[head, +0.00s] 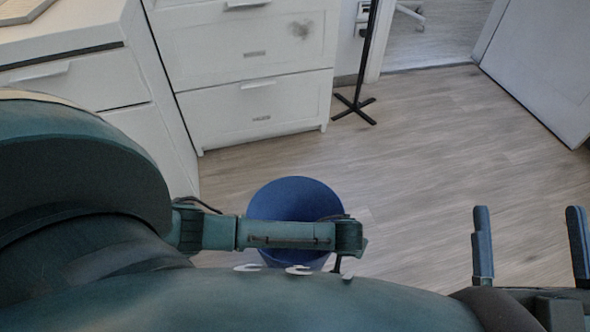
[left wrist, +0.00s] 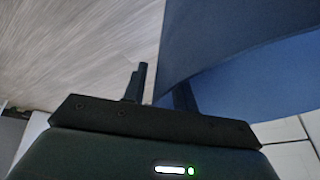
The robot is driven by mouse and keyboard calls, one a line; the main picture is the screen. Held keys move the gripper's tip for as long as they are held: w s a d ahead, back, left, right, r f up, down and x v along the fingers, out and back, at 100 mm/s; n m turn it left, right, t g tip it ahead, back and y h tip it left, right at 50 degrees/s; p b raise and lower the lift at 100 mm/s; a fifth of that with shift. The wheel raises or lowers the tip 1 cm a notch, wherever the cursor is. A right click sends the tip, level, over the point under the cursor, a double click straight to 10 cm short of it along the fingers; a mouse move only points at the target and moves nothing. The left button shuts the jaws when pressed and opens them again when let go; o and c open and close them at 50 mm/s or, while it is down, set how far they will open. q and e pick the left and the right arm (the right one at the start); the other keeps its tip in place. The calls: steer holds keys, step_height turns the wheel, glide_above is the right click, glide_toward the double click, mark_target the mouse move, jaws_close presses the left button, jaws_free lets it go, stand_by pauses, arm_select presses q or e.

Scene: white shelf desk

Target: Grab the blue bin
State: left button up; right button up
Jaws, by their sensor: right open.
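The blue bin (head: 290,196) stands upright on the floor at the middle of the head view, its open top facing up. My left arm crosses in front of it and hides part of its front. My left gripper is at the bin's right side, its fingers mostly hidden in the head view. In the left wrist view the bin (left wrist: 240,45) fills the upper right. My left gripper (left wrist: 160,88) shows two fingers apart there, one against the floor and one against the bin; contact is unclear. My right gripper (head: 530,245) is open and empty at lower right.
White drawer cabinets (head: 255,100) stand behind and left of the bin. A black stand (head: 355,108) with a cross-shaped foot is beyond it, near a doorway. A white door panel (head: 545,70) is at upper right. The wooden floor (head: 430,150) right of the bin is clear.

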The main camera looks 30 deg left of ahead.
arm_select(q)
jaws_close()
stand_by(0.4)
steer(key=shift+r, duration=0.15)
